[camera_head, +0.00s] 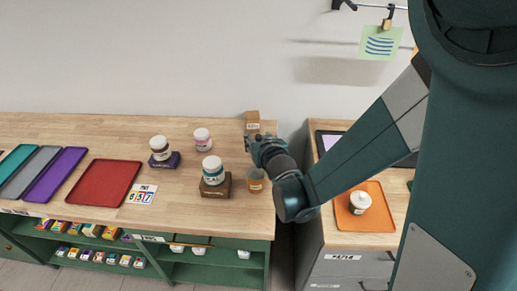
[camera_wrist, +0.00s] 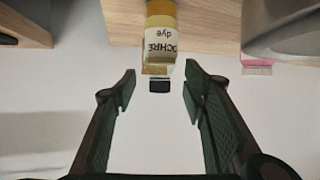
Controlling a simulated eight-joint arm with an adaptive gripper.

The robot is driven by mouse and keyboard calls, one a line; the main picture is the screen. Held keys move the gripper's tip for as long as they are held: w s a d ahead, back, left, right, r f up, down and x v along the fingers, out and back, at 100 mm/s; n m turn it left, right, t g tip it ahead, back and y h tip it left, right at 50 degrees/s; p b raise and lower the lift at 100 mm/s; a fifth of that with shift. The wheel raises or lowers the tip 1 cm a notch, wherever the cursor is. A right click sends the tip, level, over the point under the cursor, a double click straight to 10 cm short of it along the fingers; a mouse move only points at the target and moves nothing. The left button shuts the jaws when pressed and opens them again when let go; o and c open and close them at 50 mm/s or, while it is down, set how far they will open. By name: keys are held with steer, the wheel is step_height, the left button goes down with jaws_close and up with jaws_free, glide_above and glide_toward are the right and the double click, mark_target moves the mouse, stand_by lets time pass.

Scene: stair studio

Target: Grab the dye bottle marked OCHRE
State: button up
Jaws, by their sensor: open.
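The OCHRE dye bottle (camera_wrist: 161,42) shows at the top middle of the wrist view, amber with a pale label reading OCHRE dye. It appears in line with the gap between my fingers, not held. My gripper (camera_wrist: 160,90) is open, with one finger on each side and nothing between the pads. In the head view my gripper (camera_head: 248,143) is over the back right of the wooden table. A tan labelled item (camera_head: 252,118) lies just behind it, and an amber labelled jar (camera_head: 255,181) stands in front of it. Their labels are too small to read there.
A pink jar (camera_head: 202,140), a teal-labelled bottle (camera_head: 212,170) on a brown block and a white-capped bottle (camera_head: 159,148) on a purple block stand to the left. A red tray (camera_head: 104,180) lies farther left. A gap separates the table from the right cabinet (camera_head: 312,215).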

jaws_close()
steer(key=shift+r, duration=0.15)
steer(key=shift+r+p, duration=1.5)
steer(key=shift+r, duration=3.4)
